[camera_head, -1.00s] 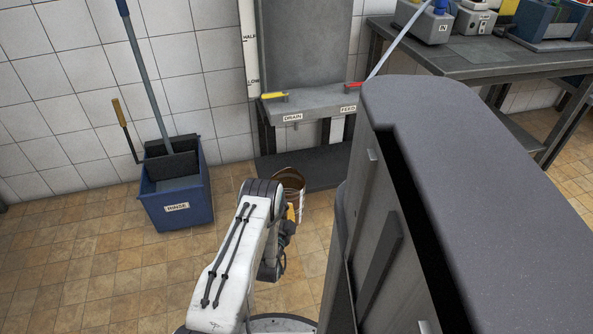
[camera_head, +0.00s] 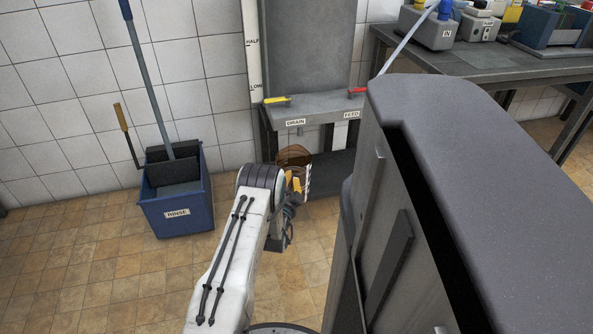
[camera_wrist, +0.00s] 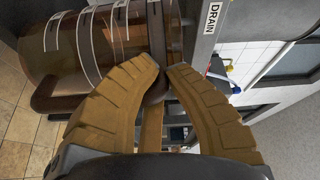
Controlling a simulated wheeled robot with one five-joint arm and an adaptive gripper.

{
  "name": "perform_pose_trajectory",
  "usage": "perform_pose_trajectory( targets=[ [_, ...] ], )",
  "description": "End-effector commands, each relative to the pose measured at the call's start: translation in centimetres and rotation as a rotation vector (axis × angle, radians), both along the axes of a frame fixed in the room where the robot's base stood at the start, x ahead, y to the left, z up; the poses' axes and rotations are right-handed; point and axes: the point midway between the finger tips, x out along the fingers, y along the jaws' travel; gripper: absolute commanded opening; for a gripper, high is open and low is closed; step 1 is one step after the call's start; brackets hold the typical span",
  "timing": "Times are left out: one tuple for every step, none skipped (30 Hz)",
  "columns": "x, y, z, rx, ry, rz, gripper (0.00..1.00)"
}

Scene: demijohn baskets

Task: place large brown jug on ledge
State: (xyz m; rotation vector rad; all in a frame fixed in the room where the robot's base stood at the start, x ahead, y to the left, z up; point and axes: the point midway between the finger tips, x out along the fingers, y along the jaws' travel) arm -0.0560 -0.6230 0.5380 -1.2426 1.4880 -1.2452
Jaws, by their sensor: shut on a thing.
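The large brown jug (camera_head: 295,157) shows in the head view just below and in front of the ledge, partly hidden by my arm. In the wrist view the brown, see-through jug (camera_wrist: 70,50) has pale measuring bands and lies sideways in the picture. My gripper (camera_wrist: 162,72) has yellow-brown fingers closed together at a brown part of the jug, seemingly its handle. In the head view my gripper (camera_head: 293,182) is mostly behind my arm. The grey ledge (camera_head: 330,108) carries DRAIN and FEED labels. Its edge also shows in the wrist view (camera_wrist: 202,45), close beside the jug.
A yellow lever (camera_head: 277,100) and a red lever (camera_head: 357,91) sit on the ledge. A blue RINSE bucket (camera_head: 178,212) with a mop stands left. A dark lower shelf (camera_head: 332,172) is under the ledge. A grey bench (camera_head: 470,62) with containers stands right.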

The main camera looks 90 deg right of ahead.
Motion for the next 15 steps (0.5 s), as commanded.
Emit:
perform_pose_trajectory(
  targets=[
    [-0.2, -1.3, -0.3, -0.016, 0.003, 0.0, 0.0],
    [-0.3, -1.9, -0.3, -0.015, 0.003, 0.0, 0.0],
    [-0.5, -2.7, -0.2, -0.015, 0.003, 0.0, 0.0],
    [-0.6, -3.3, -0.3, -0.015, 0.003, 0.001, 0.0],
    [-0.7, -3.8, -0.3, -0.014, 0.003, 0.001, 0.0],
    [-0.8, -4.5, -0.3, -0.014, 0.003, 0.001, 0.0],
    [-0.9, -5.0, -0.2, -0.015, 0.003, 0.0, 0.0],
    [-1.0, -5.6, -0.2, -0.015, 0.003, 0.001, 0.0],
    [-1.1, -6.2, -0.3, -0.014, 0.003, 0.001, 0.0],
    [-1.2, -6.7, -0.3, -0.014, 0.003, 0.001, 0.0],
    [-1.3, -7.1, -0.3, -0.014, 0.003, 0.001, 0.0],
    [-1.4, -7.7, -0.2, -0.014, 0.003, 0.001, 0.0],
    [-1.5, -8.2, -0.2, -0.014, 0.003, 0.001, 0.0],
    [-1.6, -8.6, -0.3, -0.013, 0.002, 0.0, 0.0],
    [-1.7, -9.1, -0.2, -0.014, 0.003, 0.001, 0.0]
  ],
)
